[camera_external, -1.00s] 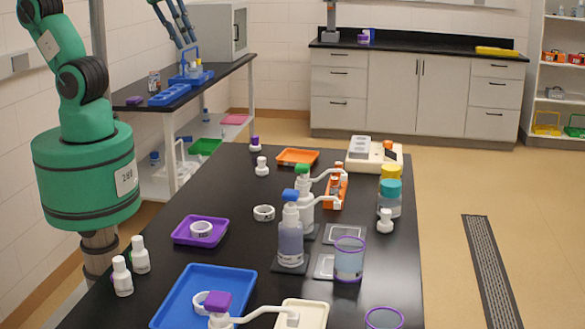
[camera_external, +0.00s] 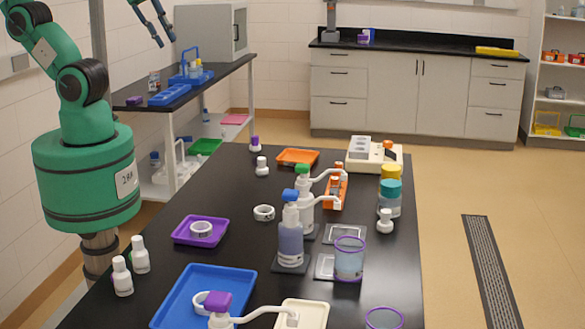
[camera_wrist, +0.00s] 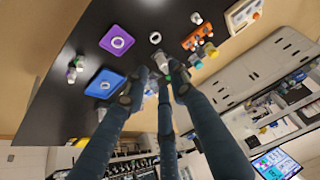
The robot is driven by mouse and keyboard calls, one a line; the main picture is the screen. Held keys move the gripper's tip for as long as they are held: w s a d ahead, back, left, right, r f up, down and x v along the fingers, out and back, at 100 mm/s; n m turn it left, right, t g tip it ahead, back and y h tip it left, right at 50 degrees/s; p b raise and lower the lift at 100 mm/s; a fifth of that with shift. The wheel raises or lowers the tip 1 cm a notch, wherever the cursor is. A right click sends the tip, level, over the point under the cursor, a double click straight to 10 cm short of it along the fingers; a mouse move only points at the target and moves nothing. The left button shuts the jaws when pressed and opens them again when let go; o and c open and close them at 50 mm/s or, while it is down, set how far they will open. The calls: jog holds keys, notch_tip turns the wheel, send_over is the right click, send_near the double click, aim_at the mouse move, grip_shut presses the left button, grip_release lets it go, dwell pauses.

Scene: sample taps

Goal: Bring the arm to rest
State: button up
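My green arm (camera_external: 85,180) stands at the left, beside the black table (camera_external: 335,170). My gripper (camera_external: 164,40) is at the top left of the external view, raised, with dark fingers spread and nothing between them. In the wrist view my gripper (camera_wrist: 156,82) shows long dark fingers apart, with the table seen from above beyond them. The fingers cover part of the table's bottles there.
The table holds a blue tray (camera_external: 188,305), a purple tray (camera_external: 183,238), pump bottles (camera_external: 290,245), a purple-rimmed beaker (camera_external: 349,262) and small white bottles (camera_external: 122,277). A side bench (camera_external: 205,85) with a blue rack (camera_external: 190,76) stands behind the gripper. Open floor lies to the right.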

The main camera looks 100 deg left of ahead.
notch_tip(320, 180, down, 6)
jog(key=b, duration=0.5)
